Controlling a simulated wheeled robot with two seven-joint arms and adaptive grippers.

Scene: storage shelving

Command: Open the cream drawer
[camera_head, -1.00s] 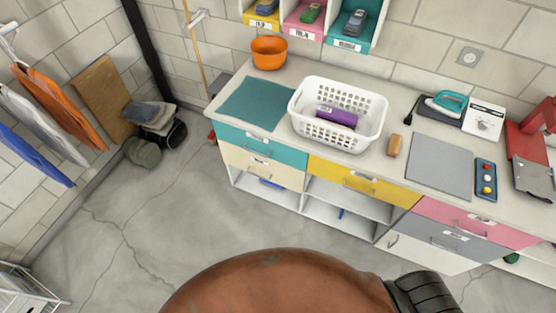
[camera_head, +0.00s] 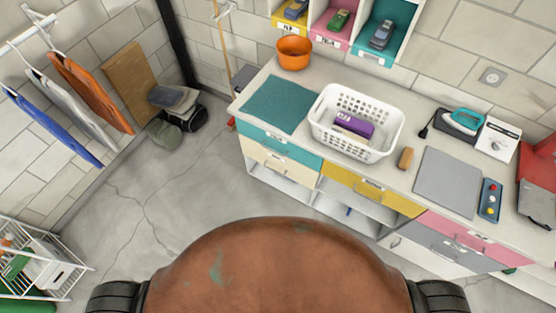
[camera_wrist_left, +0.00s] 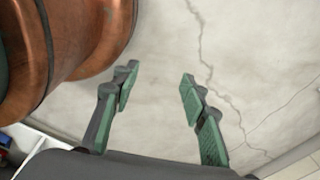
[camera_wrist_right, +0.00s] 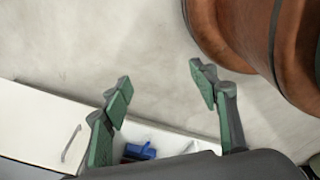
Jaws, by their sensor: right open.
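The cream drawer (camera_head: 280,162) is in the head view, in the left part of the counter unit. It sits directly under the teal drawer (camera_head: 280,145) and above an open shelf space. It looks closed, with a small handle on its front. My left gripper (camera_wrist_left: 158,82) is open and empty above bare floor in the left wrist view. My right gripper (camera_wrist_right: 161,80) is open and empty in the right wrist view, with a white cabinet front and an open compartment below it. Neither gripper shows in the head view, and neither touches the drawer.
A white basket (camera_head: 328,129) with a purple item stands on the counter, beside a teal mat (camera_head: 275,104). The yellow drawer (camera_head: 370,188) is to the right of the cream one. A wire rack (camera_head: 30,262) stands at lower left. The floor (camera_head: 150,200) before the unit is clear.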

